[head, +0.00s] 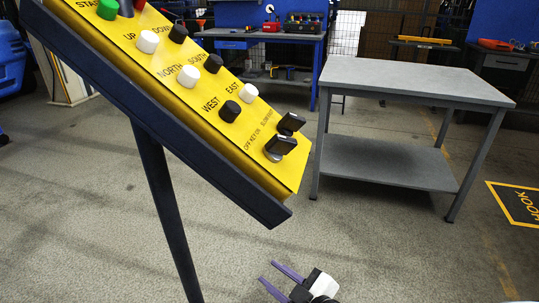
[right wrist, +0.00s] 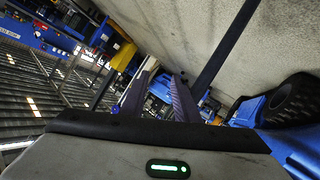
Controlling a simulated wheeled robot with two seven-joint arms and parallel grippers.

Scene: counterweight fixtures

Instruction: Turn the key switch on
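The yellow control panel (head: 215,100) is tilted on a dark post in the head view. The key switch (head: 280,147) sits near its lower right end, beside the "OFF KEY ON" lettering. It has a black handle on a silver collar; I cannot tell its exact setting. A similar black selector knob (head: 291,123) sits just above it. My right gripper (head: 268,271) is low in the head view, below the panel and apart from it. Its two purple fingers are spread with nothing between them; they also show apart in the right wrist view (right wrist: 164,80). My left gripper is out of view.
Several black and white push buttons and a green button (head: 107,9) line the panel. The dark post (head: 165,210) stands left of my right gripper. A grey table (head: 415,82) stands to the right. The floor between is clear.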

